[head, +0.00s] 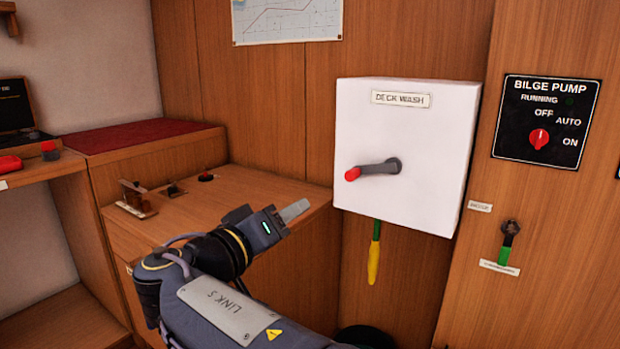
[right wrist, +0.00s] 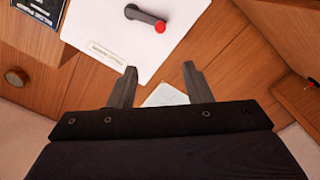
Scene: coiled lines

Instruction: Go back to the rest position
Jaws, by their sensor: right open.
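My right gripper (head: 290,213) is in the middle of the head view, above the front edge of the wooden counter. Its fingers point right, toward the white deck wash box (head: 395,215). It is apart from the box, lower and to its left. In the right wrist view my right gripper (right wrist: 160,68) has its two fingers spread, with nothing between them. The deck wash lever (head: 378,168) points left, with a red knob at its end; it also shows in the right wrist view (right wrist: 145,16). My left gripper is not in view.
A bilge pump panel (head: 546,122) with a red knob is at the right. Below it is a green-handled valve (head: 505,250). A yellow and green handle (head: 374,258) hangs under the box. Small fittings (head: 135,200) stand on the wooden counter (head: 235,183). A chart (head: 287,18) hangs above.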

